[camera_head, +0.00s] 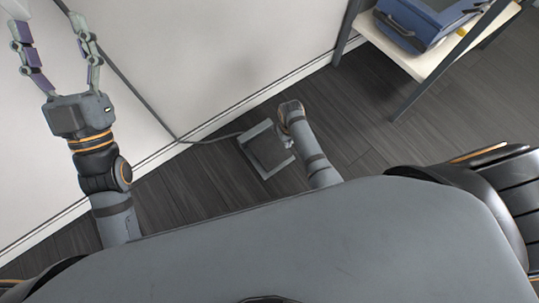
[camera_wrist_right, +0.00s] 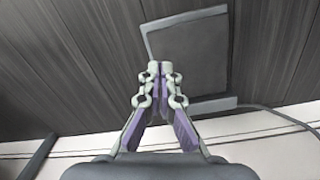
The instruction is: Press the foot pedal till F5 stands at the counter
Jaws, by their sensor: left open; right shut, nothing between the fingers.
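The foot pedal (camera_head: 266,150) is a dark plate in a lighter grey frame on the floor near the wall. In the right wrist view the pedal (camera_wrist_right: 195,60) lies beyond my fingers. My right gripper (camera_wrist_right: 160,68) is shut and empty, its tips overlapping the pedal plate's near-left part in that view; I cannot tell whether they touch it. In the head view my right wrist hides most of that gripper, beside the pedal's right edge. My left gripper (camera_head: 45,20) is open and empty, raised in front of the wall. The counter and F5 are not in view.
A grey cable (camera_head: 215,139) runs from the pedal to the wall and up it. A shelf stand (camera_head: 425,68) with dark legs holds a blue case (camera_head: 432,22) at the upper right. Dark plank floor (camera_head: 350,110) is clear between pedal and stand.

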